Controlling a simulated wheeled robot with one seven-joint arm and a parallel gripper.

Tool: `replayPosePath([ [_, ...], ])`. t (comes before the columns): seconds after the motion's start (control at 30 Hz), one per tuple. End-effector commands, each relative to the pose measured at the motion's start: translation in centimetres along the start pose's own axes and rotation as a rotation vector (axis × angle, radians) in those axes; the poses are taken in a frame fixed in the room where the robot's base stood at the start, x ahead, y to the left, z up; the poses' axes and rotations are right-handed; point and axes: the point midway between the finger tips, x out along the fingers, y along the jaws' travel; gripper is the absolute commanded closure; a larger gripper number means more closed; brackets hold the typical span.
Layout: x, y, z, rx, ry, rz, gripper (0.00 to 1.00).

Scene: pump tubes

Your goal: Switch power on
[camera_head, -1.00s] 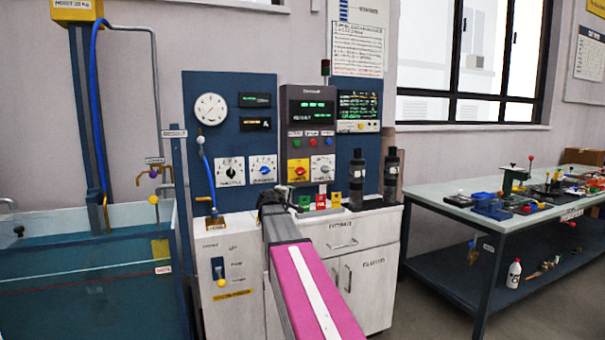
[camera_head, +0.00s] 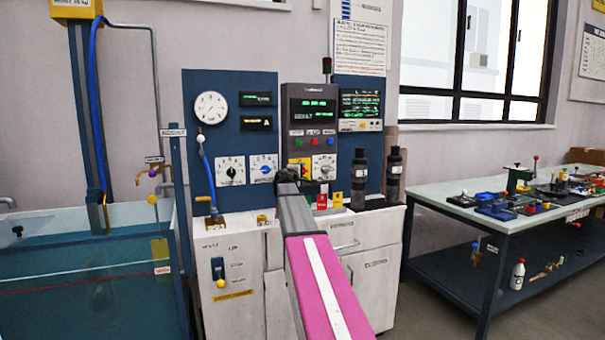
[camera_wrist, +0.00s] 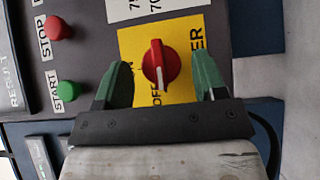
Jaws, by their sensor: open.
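The red rotary power switch (camera_wrist: 160,66) sits on a yellow plate (camera_wrist: 128,44) marked OFF, with part of a word ending in "ER" visible. The knob's pale pointer line runs upright in the wrist view. My gripper (camera_wrist: 162,64) is open, its two green fingers on either side of the knob with gaps to both. It holds nothing. In the head view my gripper (camera_head: 288,176) is at the lower left of the dark control unit (camera_head: 309,108) and hides most of the switch. Part of the yellow plate shows above it.
In the wrist view a red STOP button (camera_wrist: 60,27) and a green START button (camera_wrist: 69,94) are left of the fingers. Two dark cylinders (camera_head: 359,180) stand right of the panel. A white cabinet (camera_head: 345,240) is below, and a workbench (camera_head: 430,190) is at right.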

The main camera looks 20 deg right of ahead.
Motion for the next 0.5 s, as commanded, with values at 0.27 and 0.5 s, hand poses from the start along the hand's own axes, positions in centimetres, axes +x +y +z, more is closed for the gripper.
replayPosePath([
  [0.27, 2.1, 0.0, -0.1, 0.0, 0.002, 0.0, 0.36],
  [0.5, 2.1, 0.0, 0.0, 0.0, 0.001, 0.0, 0.52],
])
